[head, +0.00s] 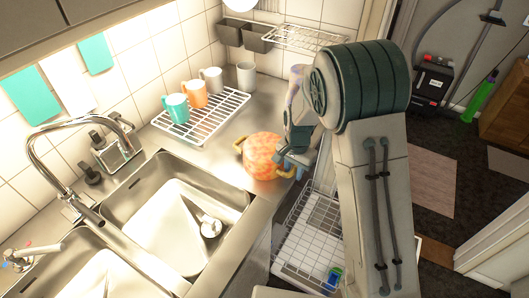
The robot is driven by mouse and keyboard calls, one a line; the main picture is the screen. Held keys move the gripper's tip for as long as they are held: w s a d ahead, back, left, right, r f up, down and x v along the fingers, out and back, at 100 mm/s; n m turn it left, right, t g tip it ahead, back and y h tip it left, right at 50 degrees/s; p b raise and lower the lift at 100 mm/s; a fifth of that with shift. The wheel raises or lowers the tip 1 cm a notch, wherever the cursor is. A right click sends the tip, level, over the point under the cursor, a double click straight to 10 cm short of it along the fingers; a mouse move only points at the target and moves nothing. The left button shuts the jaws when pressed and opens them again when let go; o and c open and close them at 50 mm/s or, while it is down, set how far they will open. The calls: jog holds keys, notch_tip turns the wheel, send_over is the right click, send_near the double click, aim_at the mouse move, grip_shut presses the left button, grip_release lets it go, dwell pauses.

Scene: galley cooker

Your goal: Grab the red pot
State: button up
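The red pot (263,152), mottled orange-red with yellow handles, sits on the steel counter right of the sink, near the counter's front edge. One yellow handle (238,147) sticks out at its left. Another yellow handle shows at its lower right, close to my gripper. My gripper (291,162) is at the pot's right side, overlapping its edge in the head view. Its fingers are small and partly hidden, so I cannot tell whether they touch or enclose the right handle.
A double steel sink (177,215) with a tall faucet (75,130) lies left of the pot. A white rack (203,117) with several mugs stands behind it. An open wire dish basket (310,232) sits below the counter, beside my arm.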

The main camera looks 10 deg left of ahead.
jog(key=shift+f, duration=0.25)
grip_shut()
jog(key=shift+r, duration=0.15)
